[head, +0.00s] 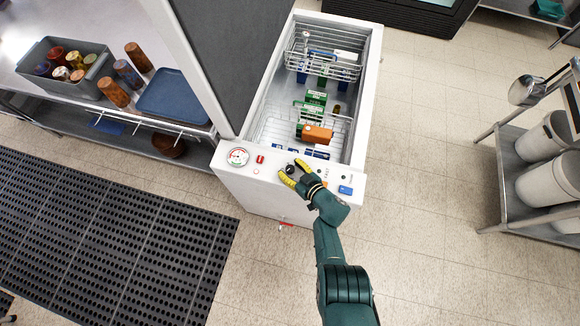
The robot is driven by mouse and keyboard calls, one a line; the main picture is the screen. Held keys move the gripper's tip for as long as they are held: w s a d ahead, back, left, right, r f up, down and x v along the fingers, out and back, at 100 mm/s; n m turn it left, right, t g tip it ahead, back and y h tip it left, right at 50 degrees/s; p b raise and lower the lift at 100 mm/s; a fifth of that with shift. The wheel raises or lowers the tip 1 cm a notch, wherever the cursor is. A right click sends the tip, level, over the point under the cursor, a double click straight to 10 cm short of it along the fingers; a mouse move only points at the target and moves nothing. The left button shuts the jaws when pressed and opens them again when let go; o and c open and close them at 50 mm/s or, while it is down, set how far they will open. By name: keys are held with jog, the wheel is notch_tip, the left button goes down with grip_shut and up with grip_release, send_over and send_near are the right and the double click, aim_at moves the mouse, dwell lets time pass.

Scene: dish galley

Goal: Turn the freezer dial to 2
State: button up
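The white chest freezer (261,191) stands with its lid raised to the left. Its near top edge is a control panel. A small dark round knob (290,169), which looks like the dial, sits on that panel right of the red switch. My gripper (294,172) has yellow fingertips and is over the panel at the knob. The fingers are spread, one on the far side of the knob and one on the near side. I cannot tell whether they touch it. The dial's numbers and pointer are too small or hidden to read.
A round gauge (238,157), a red switch (260,159) and a blue label (346,190) are also on the panel. Wire baskets (325,64) and boxes are inside the freezer. A counter with a grey bin (90,85) stands left, a bin rack (508,160) right.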

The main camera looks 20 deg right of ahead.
jog(key=shift+w+r, duration=0.1)
dwell(0.3)
jog(key=shift+s+d+r, duration=0.15)
jog(key=shift+s+d, duration=0.05)
jog(key=shift+s, duration=0.4)
jog(key=v, duration=1)
jog(key=shift+s+r, duration=0.2)
jog(key=shift+s, duration=0.15)
